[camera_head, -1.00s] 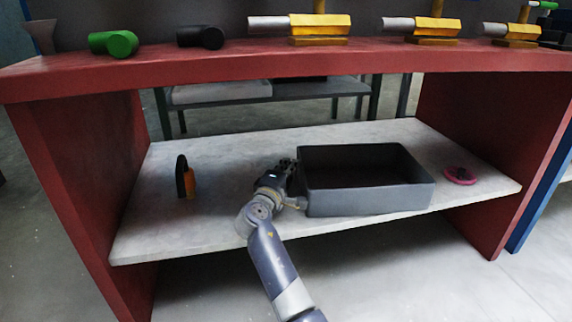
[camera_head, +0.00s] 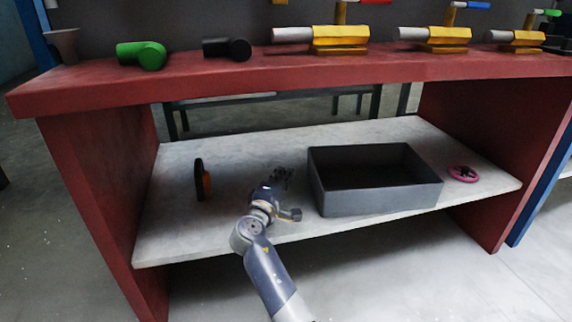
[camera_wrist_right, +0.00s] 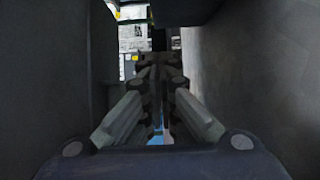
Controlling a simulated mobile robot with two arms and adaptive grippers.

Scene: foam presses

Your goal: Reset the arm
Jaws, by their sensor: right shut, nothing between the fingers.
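My right arm comes in from the bottom of the head view, and its gripper (camera_head: 282,178) is over the pale lower shelf (camera_head: 215,215), left of the dark grey bin and apart from it. In the right wrist view the two fingers (camera_wrist_right: 160,75) are close together with nothing between them, so the gripper is shut and empty. My left gripper is not in view.
An open grey bin (camera_head: 385,200) stands on the shelf. Green (camera_head: 141,55) and black (camera_head: 228,48) parts and yellow presses (camera_head: 340,40) are on the red top (camera_head: 200,87).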

